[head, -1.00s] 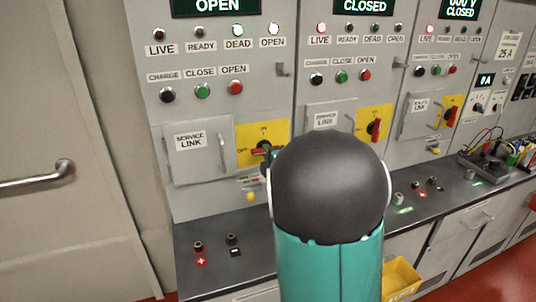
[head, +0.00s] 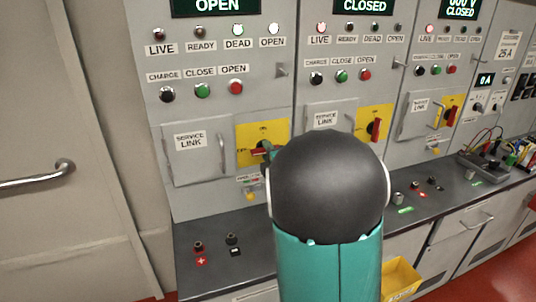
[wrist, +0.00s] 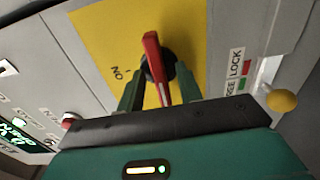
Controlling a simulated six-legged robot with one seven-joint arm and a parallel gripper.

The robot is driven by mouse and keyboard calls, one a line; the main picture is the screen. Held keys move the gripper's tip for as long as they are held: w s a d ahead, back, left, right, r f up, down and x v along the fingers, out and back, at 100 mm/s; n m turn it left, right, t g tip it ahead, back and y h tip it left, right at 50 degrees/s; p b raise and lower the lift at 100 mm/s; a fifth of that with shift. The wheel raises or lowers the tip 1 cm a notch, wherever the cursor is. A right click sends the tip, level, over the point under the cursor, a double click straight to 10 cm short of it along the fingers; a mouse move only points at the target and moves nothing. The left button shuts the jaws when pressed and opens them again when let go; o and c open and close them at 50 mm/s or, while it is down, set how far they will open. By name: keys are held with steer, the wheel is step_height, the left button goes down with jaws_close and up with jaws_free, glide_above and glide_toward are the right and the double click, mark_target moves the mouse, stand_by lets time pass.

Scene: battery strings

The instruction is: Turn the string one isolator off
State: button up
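The string one isolator is a red handle (head: 258,151) on a yellow plate (head: 248,133) on the leftmost panel. In the head view the handle lies about level, toward the OFF mark at left; ON is above it. In the wrist view the red handle (wrist: 152,52) crosses a dark hub, with ON to its left. My gripper (wrist: 159,78) has one finger on each side of the handle's lower part. Gaps show between fingers and handle, so it looks open around it, not clamped. In the head view my arm hides most of the gripper.
Similar red handles (head: 374,128) stand on the panels to the right. A yellow ball knob (wrist: 281,100) sticks out near the FREE/LOCK label, close to my gripper's right side. A service link door (head: 191,158) is left of the isolator, and a dark counter (head: 215,232) runs below.

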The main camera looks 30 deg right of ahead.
steer(key=v, duration=1.3)
steer(key=shift+s, duration=0.35)
steer(key=shift+a, duration=0.1)
steer(key=s+a+m+g+y, duration=0.2)
steer(key=s+a+m+g, duration=0.4)
steer(key=a, duration=0.6)
steer(key=s+a+m+g+y, duration=0.2)
steer(key=s+a+m+g, duration=0.3)
steer(key=s+a+m, duration=0.4)
steer(key=a, duration=0.3)
steer(key=shift+s+f+g+y, duration=0.2)
steer(key=shift+f+g+y, duration=0.1)
steer(key=shift+g, duration=0.1)
